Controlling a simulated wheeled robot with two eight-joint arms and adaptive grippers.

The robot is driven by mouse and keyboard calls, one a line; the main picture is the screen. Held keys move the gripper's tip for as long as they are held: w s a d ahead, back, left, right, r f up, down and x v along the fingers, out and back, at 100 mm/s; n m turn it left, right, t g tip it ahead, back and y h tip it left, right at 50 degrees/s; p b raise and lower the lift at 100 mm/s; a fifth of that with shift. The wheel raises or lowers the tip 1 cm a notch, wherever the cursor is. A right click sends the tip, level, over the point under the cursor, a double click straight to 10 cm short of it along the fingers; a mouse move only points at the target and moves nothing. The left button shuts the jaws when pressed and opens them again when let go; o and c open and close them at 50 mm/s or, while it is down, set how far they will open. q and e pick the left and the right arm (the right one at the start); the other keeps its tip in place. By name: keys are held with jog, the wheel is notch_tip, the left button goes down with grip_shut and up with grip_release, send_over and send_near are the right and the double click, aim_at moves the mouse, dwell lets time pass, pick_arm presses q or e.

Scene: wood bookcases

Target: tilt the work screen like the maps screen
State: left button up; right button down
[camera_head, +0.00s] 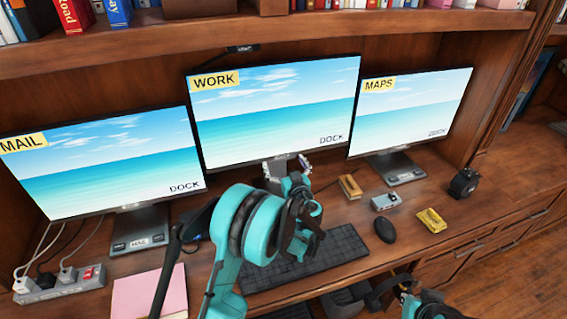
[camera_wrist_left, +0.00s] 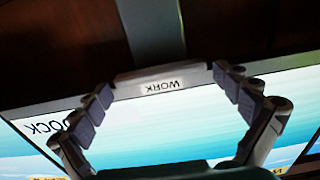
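The work screen (camera_head: 275,110) stands upright in the middle, between the mail screen (camera_head: 105,165) and the maps screen (camera_head: 412,112). I cannot tell clearly how its tilt compares with the maps screen's. My left gripper (camera_head: 287,170) is at the work screen's lower edge, in front of its stand. In the left wrist view the fingers (camera_wrist_left: 160,90) are spread apart, one on each side of a grey WORK label plate (camera_wrist_left: 160,86), with the screen (camera_wrist_left: 165,130) behind. Contact is unclear. My right arm shows at the lower right; its gripper (camera_head: 378,292) is partly visible, its opening unclear.
A keyboard (camera_head: 305,259), mouse (camera_head: 385,230), small grey box (camera_head: 385,201) and yellow items (camera_head: 431,220) lie on the desk. A power strip (camera_head: 60,284) and pink notepad (camera_head: 150,294) are at left. A bookshelf (camera_head: 150,45) overhangs the screens.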

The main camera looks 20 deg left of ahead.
pick_arm(q)
jog(key=v, duration=1.2)
dwell(0.3)
jog(key=s+a+r+m+g+h, duration=0.3)
jog(key=s+a+g, duration=0.4)
jog(key=s, duration=0.6)
jog(key=s+d+f+m+h, duration=0.1)
jog(key=s+d+m+h, duration=0.1)
jog(key=s, duration=0.6)
jog(key=s+d+f+m+h, duration=0.1)
jog(key=s+d+h, duration=0.1)
jog(key=s+h, duration=0.3)
jog(key=s, duration=0.3)
jog(key=shift+d+f+m+g, duration=0.3)
jog(key=shift+f+m+g, duration=0.05)
jog(key=shift+m+g, duration=0.05)
